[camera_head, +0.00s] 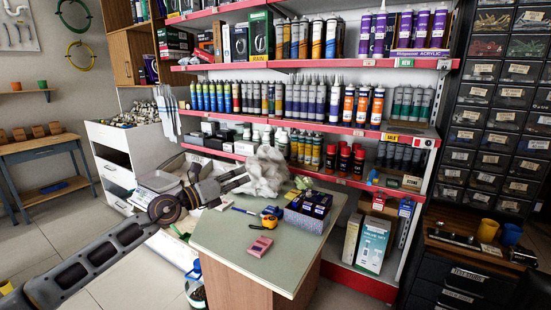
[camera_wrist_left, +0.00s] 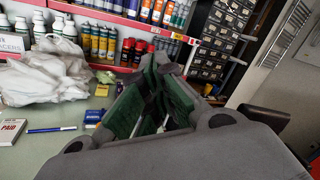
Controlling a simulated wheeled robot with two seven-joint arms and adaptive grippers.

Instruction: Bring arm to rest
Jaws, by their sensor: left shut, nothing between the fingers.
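My left gripper (camera_head: 243,180) reaches in from the left over the back-left part of the small counter (camera_head: 238,240). It is shut and empty, in front of a crumpled whitish plastic bag (camera_head: 267,170). In the left wrist view the same gripper (camera_wrist_left: 160,75) shows its green-padded fingers, and the bag (camera_wrist_left: 42,78) lies to the left. My left arm stretches from the bottom left corner of the head view. My right gripper is not in view.
The counter holds a tape measure (camera_head: 270,215), a pink block (camera_head: 261,247), a blue pen (camera_head: 244,211) and a box of dark items (camera_head: 308,210). Stocked shelves (camera_head: 300,131) rise behind. The counter's front part is clear. Open floor (camera_head: 60,225) lies at left.

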